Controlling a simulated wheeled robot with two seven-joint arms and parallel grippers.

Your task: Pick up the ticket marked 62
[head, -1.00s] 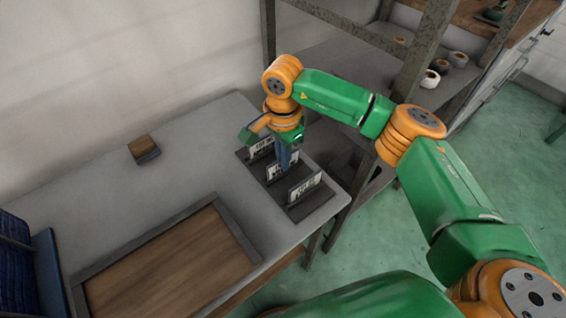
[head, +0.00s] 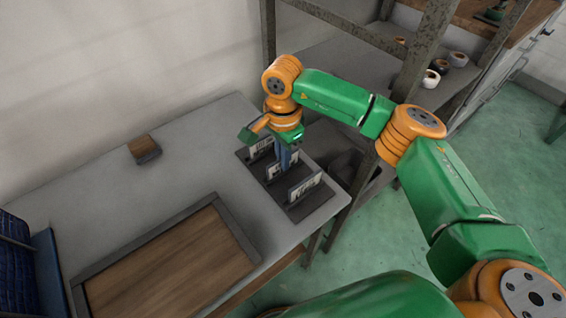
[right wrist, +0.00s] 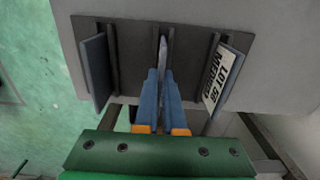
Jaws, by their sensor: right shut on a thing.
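Three upright cards stand in a row in a dark slotted tray (head: 318,203) on the grey table. My right gripper (head: 284,160) points down into the row with its blue fingers shut on the middle card (head: 275,169). In the right wrist view the middle card (right wrist: 163,48) shows edge-on between the fingers, still at its slot. The near card (head: 305,187) and the far card (head: 258,149) stand apart from the gripper. The other markings are not legible. My left gripper is out of view.
A brown and dark block (head: 144,149) lies on the table to the left. A wood-bottomed tray with a grey rim (head: 232,226) lies at the front. A metal shelf post (head: 415,60) stands close behind my right arm. The table's middle is clear.

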